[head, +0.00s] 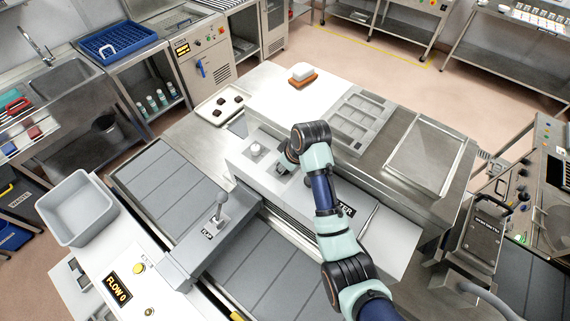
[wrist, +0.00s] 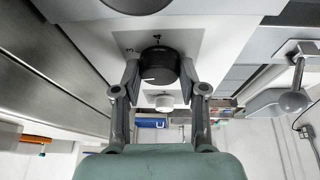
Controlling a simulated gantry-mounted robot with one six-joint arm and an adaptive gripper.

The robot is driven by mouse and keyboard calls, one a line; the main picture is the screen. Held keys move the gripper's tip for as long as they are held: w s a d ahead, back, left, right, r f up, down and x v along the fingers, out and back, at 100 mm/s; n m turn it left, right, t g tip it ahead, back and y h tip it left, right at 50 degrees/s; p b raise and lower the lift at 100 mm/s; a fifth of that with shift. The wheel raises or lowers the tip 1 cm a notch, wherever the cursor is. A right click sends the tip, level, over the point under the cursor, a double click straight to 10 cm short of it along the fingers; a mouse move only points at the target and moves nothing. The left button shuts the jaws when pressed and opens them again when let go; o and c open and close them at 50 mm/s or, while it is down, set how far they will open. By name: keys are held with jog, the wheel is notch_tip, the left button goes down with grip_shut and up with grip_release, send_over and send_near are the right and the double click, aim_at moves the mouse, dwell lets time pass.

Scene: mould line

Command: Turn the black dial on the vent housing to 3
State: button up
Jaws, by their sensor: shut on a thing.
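The black dial (wrist: 160,64) sits on the pale face of the vent housing (wrist: 190,35) in the wrist view. A white pointer line shows on the dial's lower left side. In the head view my gripper (head: 285,163) is down at the top of the vent housing (head: 242,171), and my wrist and fingers hide the dial.
A white knob (head: 256,150) stands on the housing just left of my gripper. A grey lever (head: 221,206) rises nearer the front. A display (head: 118,289) at lower left reads FLOW 0. An orange-and-white block (head: 302,74) lies on the white surface behind.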

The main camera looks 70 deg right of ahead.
jog(key=m+h, duration=0.1)
jog(key=m, duration=0.2)
jog(key=shift+w+a+m+g, duration=0.1)
jog(key=shift+m+g, duration=0.3)
jog(key=shift+w+m+g+h, duration=0.1)
jog(key=shift+m+g+h, duration=0.45)
jog(key=shift+m, duration=1.35)
jog(key=o, duration=1.1)
jog(key=shift+o, duration=0.2)
jog(key=v, duration=0.7)
jog(key=shift+a+r, duration=0.2)
jog(key=shift+r, duration=0.1)
